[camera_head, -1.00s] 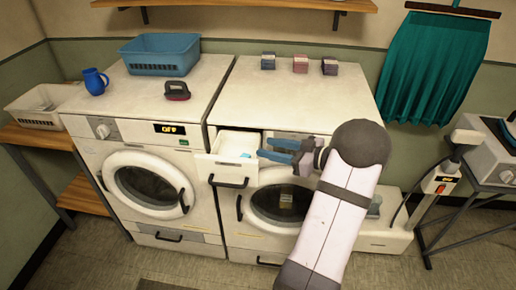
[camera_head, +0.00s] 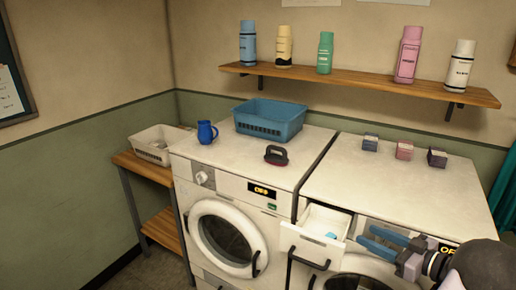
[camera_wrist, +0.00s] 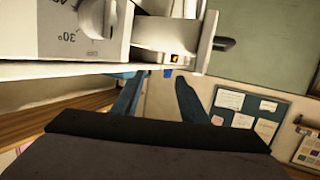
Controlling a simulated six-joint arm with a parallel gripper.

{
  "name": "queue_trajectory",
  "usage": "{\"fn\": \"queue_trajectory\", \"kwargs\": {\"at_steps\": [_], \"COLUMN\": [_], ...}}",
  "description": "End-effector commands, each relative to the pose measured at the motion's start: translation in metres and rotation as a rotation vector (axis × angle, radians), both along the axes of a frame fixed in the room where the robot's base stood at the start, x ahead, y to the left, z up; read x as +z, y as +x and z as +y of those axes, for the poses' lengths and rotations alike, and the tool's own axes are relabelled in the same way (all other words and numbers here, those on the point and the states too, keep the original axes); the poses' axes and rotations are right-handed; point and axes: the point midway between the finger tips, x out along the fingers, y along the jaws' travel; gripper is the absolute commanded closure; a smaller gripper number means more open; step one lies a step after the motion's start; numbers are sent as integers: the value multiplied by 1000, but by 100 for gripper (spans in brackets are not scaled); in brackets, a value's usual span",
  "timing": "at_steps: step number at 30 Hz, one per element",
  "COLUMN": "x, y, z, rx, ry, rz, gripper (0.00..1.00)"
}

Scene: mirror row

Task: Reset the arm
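My gripper (camera_head: 366,236) is in front of the right washing machine (camera_head: 395,187), beside its pulled-out detergent drawer (camera_head: 304,246). Its two blue fingers are apart with nothing between them, and the fingers also show apart in the wrist view (camera_wrist: 158,84). A small blue item (camera_head: 331,235) lies in the drawer. The right machine's round door is partly cut off at the bottom of the head view. My arm hides part of that machine's front.
The left machine (camera_head: 240,168) carries a blue basket (camera_head: 270,122), a blue mug (camera_head: 206,132) and a dark red-based brush (camera_head: 276,155). Three small boxes (camera_head: 404,150) stand on the right machine. Several bottles stand on the wall shelf (camera_head: 350,84). A white basket (camera_head: 152,152) is at left.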

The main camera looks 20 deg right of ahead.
Motion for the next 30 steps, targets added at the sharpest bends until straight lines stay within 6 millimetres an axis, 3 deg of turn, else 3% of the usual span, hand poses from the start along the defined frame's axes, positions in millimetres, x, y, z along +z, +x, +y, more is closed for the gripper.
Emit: {"fn": "queue_trajectory", "kwargs": {"at_steps": [12, 17, 23, 30], "x": [45, 59, 55, 29], "y": [95, 113, 97, 38], "z": [-10, 4, 51, 140], "rx": [-327, -491, -629, -636], "ry": [-269, -329, -333, -275], "rz": [75, 176, 391, 715], "gripper": [60, 60, 60, 60]}}
